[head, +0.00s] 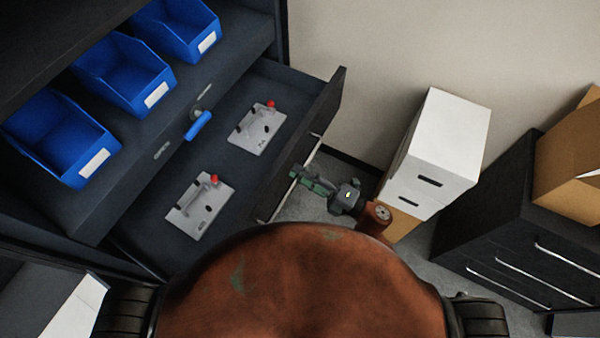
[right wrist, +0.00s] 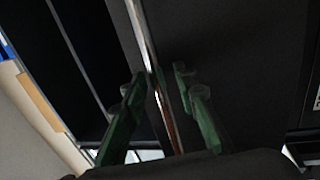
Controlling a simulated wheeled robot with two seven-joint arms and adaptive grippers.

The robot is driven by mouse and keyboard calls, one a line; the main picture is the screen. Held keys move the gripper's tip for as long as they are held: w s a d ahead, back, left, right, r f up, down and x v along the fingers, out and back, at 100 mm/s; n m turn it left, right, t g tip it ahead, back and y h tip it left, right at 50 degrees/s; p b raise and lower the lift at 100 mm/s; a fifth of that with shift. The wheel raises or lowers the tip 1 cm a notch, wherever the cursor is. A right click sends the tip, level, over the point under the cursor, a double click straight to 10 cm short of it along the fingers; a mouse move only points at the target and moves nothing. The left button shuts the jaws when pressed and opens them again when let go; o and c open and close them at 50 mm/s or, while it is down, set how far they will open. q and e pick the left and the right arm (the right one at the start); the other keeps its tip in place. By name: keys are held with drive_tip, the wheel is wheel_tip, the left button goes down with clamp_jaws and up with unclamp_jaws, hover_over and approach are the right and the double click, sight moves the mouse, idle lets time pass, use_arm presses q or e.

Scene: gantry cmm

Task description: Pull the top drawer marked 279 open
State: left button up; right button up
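The drawer (head: 264,77) is pulled well out of the dark cabinet in the head view, its inside showing. No number can be read on it. Its thin metal handle (head: 303,165) runs along the outer face of the drawer front (head: 330,100). My right gripper (head: 299,176) is at this handle. In the right wrist view, the handle bar (right wrist: 146,45) passes between the two green fingers (right wrist: 162,90), which stand apart with a gap visible beside the bar. My left gripper is not in view.
Two grey plates with red knobs (head: 257,128) (head: 200,207) lie in the drawer. White boxes (head: 440,135) and a dark drawer unit (head: 490,225) stand at right.

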drive_tip(key=shift+s+d, duration=0.1)
drive_tip(key=shift+d, duration=0.2)
drive_tip(key=v, duration=1.1)
drive_tip(key=shift+s, duration=0.15)
drive_tip(key=shift+d+f, duration=0.15)
drive_tip(key=shift+d, duration=0.05)
